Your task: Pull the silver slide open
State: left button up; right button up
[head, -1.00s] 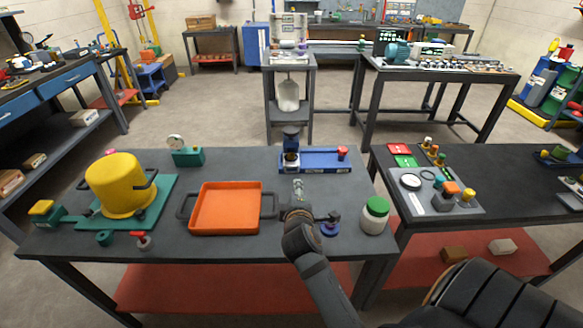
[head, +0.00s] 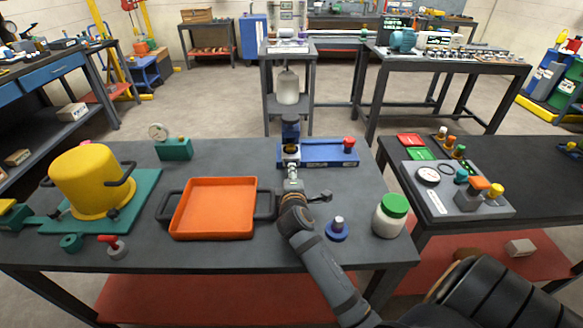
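A blue fixture (head: 322,161) lies near the back edge of the dark table, with a red knob (head: 349,143) at its right end. A dark blue upright block (head: 290,130) with a brass-coloured ring stands at its left end. My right gripper (head: 293,172), on the arm coming from the lower right, reaches to the front of that left end. Its fingertips overlap the fixture's front edge, and I cannot tell whether they touch. The fingers are too small to show whether they are open. I cannot make out the silver slide clearly. My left gripper is not in view.
An orange tray (head: 214,236) lies left of my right gripper. A blue base with a silver knob (head: 337,229) and a white jar with a green lid (head: 390,215) stand to the right. A yellow pot (head: 88,182) is at far left. A second table with a gauge panel (head: 440,207) is at right.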

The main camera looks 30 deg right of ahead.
aim_at(291, 156)
jog(key=x, duration=0.5)
jog(key=shift+w+d+f, duration=0.15)
jog(key=shift+w+d, duration=0.1)
jog(key=shift+w, duration=0.05)
jog(key=shift+c, duration=0.3)
grip_shut()
